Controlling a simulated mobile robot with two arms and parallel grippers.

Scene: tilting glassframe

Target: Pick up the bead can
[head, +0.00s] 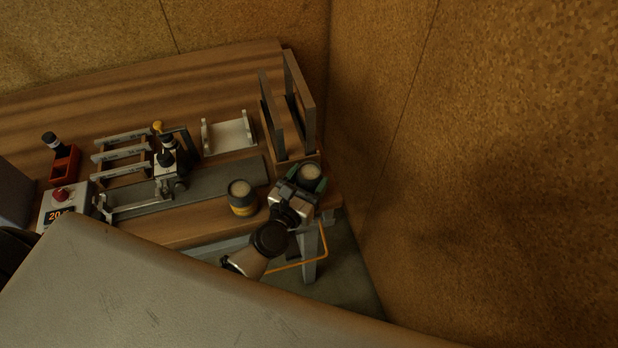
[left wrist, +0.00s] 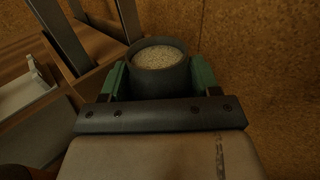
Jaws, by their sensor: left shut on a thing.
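The bead can (head: 311,172) is a dark, round, open-topped can filled with pale grainy beads. It is at the right end of the wooden bench, in front of two upright posts. My left gripper (head: 300,180) is shut on it, with green fingers on either side. The left wrist view shows the can (left wrist: 159,72) upright between the fingers of the gripper (left wrist: 160,82), its rim and beads visible. Its base is hidden, so I cannot tell whether it touches the bench. My right gripper is not in view.
A second can with a yellow band (head: 242,198) stands just left of my gripper. Upright posts (head: 299,103) rise behind. A grey rail with a clamp device (head: 168,170), a white cradle (head: 228,134) and a red-button box (head: 62,204) occupy the bench. A cork-like wall (head: 480,150) is close on the right.

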